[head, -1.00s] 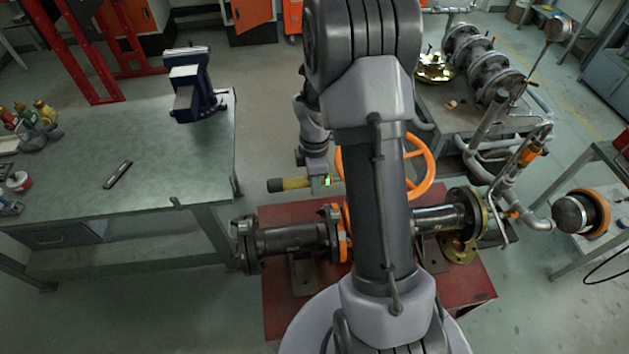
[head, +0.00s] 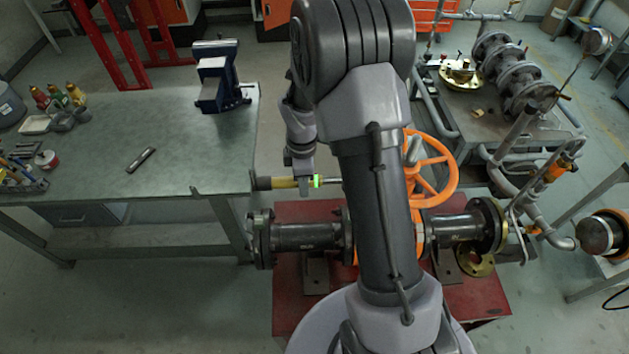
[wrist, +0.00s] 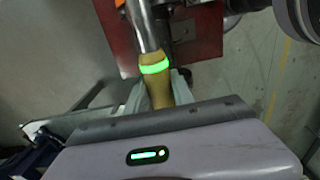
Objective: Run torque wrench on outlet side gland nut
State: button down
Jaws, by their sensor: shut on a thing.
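My gripper (head: 307,184) is shut on the torque wrench (head: 284,183), around its yellow handle with a green lit band. In the wrist view the wrench (wrist: 154,62) runs from between my fingers (wrist: 160,85) up to a steel shaft at the top. In the head view it lies level above the left pipe end, its dark grip end pointing left. The gate valve's orange handwheel (head: 436,170) is right of my arm, with a flanged pipe on either side. My arm hides the valve's middle, the gland nuts and the wrench's far end.
A steel workbench (head: 150,190) with a blue vise (head: 220,80) stands at left. The valve rests on a red stand (head: 310,300). A cart with pipework (head: 505,80) is at the back right. Grey floor lies between bench and stand.

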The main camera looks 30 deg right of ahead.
aim_at(280, 179)
jog(key=shift+w+a, duration=0.45)
jog(key=shift+a, duration=0.5)
jog(key=shift+w+a, duration=0.45)
jog(key=shift+a, duration=0.45)
jog(key=shift+w+a, duration=0.45)
jog(key=shift+a, duration=0.5)
